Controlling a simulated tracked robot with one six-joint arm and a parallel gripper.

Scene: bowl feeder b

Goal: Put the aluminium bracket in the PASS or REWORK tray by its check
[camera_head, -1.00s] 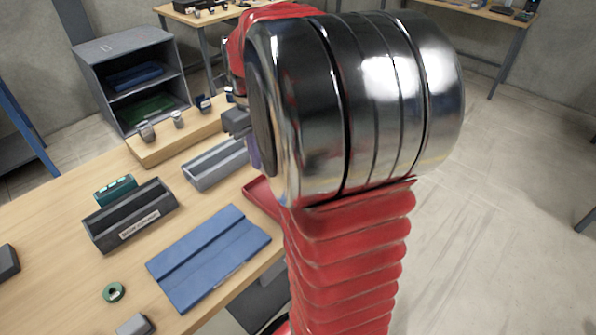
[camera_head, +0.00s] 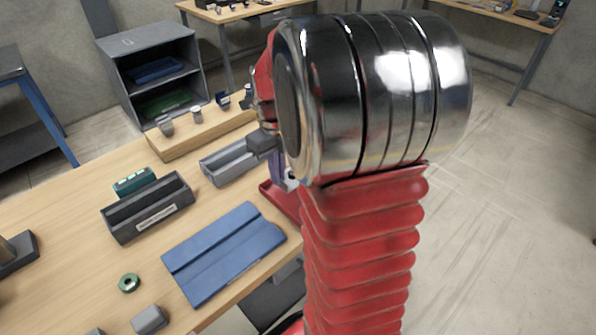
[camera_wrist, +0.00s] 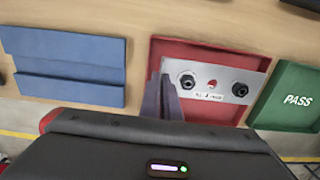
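The aluminium bracket (camera_wrist: 225,78) is a pale metal plate in the wrist view, with a dark nut or bolt near each end, a red spot between them and a small label on its lower edge. It lies in or just above the red tray (camera_wrist: 205,46). My gripper (camera_wrist: 168,98) has its dark fingers at the bracket's left end. They overlap in the picture, so I cannot tell whether they grip it. The green PASS tray (camera_wrist: 297,98) is right of the red tray. In the head view, my arm hides most of the red tray (camera_head: 280,200) and the bracket.
A blue grooved board (camera_head: 225,255) lies on the bench, left of the red tray. A grey shelf unit (camera_head: 155,75) stands behind the bench.

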